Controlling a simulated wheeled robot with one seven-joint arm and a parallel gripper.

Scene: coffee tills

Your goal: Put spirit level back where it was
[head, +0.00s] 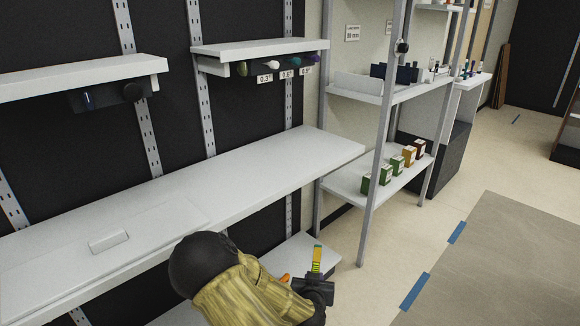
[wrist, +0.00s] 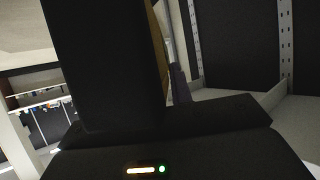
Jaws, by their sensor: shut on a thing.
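The spirit level (head: 317,258) is a narrow yellow piece with green marks, standing up out of my gripper (head: 316,283) in the head view. My gripper is shut on it, at the lower middle right of that view, in front of a low white shelf. The lower part of the level is hidden by the dark jaws. In the wrist view a thin yellow strip (wrist: 159,45) shows beside a large dark block; I cannot tell how much of that block is the level.
A long white shelf (head: 270,175) with a small white block (head: 108,240) runs along the black wall. Several small boxes (head: 385,175) stand on a rack shelf to the right. Open floor (head: 500,250) lies at right.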

